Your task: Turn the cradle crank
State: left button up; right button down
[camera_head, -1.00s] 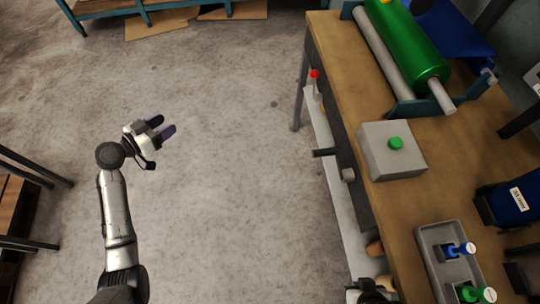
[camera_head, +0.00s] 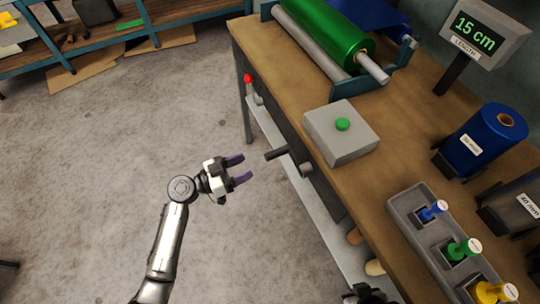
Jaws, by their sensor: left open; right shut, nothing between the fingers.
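The crank, with a dark grip (camera_head: 277,153) and a grey hub (camera_head: 306,170), sticks out from the bench's front side, below the grey box. A cradle with blue-green end brackets (camera_head: 385,75) holds a green foil roll (camera_head: 325,35) at the bench's far end. My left gripper (camera_head: 239,169) is open and empty, its purple fingers pointing right towards the crank, a short gap left of the grip in the picture. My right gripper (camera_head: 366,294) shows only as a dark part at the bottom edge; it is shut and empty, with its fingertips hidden.
On the bench (camera_head: 405,135) stand a grey box (camera_head: 343,147) with a green button, a tray (camera_head: 408,212) of coloured-handled tools, a blue roll (camera_head: 492,135) and a display (camera_head: 477,32) reading 15 cm. A red-topped lever (camera_head: 248,80) stands by the bench front. Open floor lies left.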

aim_at(269, 156)
pick_arm(q)
jog(key=b+x, duration=0.1)
jog(key=x, duration=0.8)
jog(key=shift+a, duration=0.1)
grip_shut()
dwell(0.4)
